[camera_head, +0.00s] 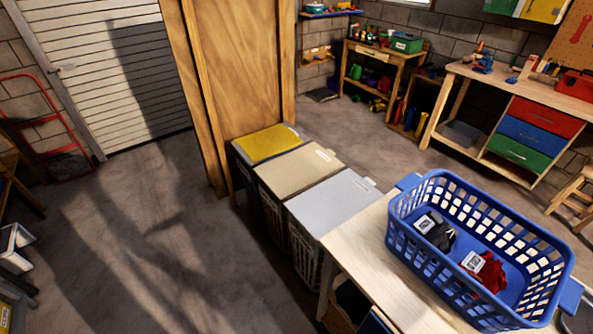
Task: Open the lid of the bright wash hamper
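Three lidded hampers stand in a row against the wooden partition, all with lids down. The farthest has a yellow lid (268,143), the most vivid in colour. The middle one has a beige lid (300,172). The nearest has a light grey lid (335,200). Small tags show at the lids' right edges, but I cannot read them. The hamper bodies are slatted and mostly in shadow. Neither of my grippers is in view.
A pale wooden table (372,262) adjoins the nearest hamper. On it a blue basket (425,262) holds a dark garment (436,233) and a red garment (491,275), both tagged. Open concrete floor (150,240) lies left of the hampers. A workbench (520,85) stands at the back right.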

